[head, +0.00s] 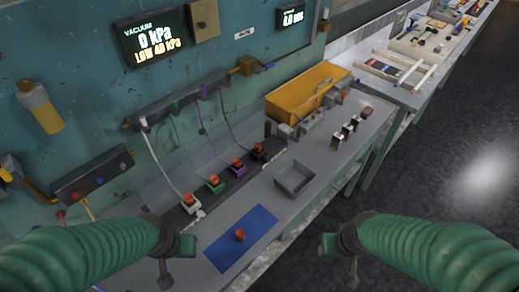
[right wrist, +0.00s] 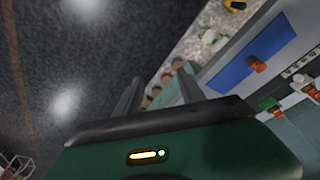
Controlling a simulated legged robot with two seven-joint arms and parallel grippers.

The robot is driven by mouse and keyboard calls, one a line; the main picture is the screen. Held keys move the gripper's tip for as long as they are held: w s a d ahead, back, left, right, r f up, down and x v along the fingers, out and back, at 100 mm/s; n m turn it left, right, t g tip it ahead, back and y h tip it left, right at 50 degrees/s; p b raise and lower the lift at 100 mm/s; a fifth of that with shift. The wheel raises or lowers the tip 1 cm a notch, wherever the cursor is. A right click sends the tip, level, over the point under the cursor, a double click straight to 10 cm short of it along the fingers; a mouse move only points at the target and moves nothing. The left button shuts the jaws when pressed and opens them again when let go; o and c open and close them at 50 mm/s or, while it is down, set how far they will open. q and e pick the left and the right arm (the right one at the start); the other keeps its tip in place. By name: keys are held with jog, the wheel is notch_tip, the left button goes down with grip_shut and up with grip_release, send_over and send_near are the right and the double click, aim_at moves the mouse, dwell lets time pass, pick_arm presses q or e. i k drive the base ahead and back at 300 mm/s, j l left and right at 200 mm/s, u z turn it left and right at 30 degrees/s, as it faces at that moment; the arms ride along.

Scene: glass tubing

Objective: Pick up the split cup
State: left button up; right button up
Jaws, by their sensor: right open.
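A small orange-red cup (head: 240,235) sits on a blue mat (head: 225,252) near the bench's front edge. The same cup (right wrist: 258,66) and mat (right wrist: 233,78) show at the upper right of the right wrist view. Similar red cups sit on white (head: 190,201), green (head: 213,182), purple (head: 237,165) and black (head: 259,148) holders with hoses. No split can be made out on any cup. My left gripper (head: 177,262) is open, left of the mat. My right gripper (head: 339,262) is open and empty, right of the mat and beyond the bench edge; its fingers (right wrist: 160,88) show apart.
A grey open tray (head: 293,193) stands on the bench right of the holders. An orange bin (head: 300,92) and metal blocks (head: 345,132) stand farther back. A wall panel carries a vacuum display (head: 152,38). Dark floor (head: 440,170) lies free on the right.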

aim_at(258, 145)
jog(key=i+l+u, duration=0.3)
jog(key=i+l, duration=0.15)
jog(key=l, duration=0.25)
jog(key=i+l+u, duration=0.15)
jog(key=l, duration=0.25)
jog(key=i+l+u, duration=0.15)
jog(key=l, duration=0.25)
jog(key=i+l+u, duration=0.15)
jog(key=l, duration=0.25)
jog(key=i+l+u, duration=0.1)
jog(key=l, duration=0.35)
jog(key=i+l+u, duration=0.15)
jog(key=l, duration=0.3)
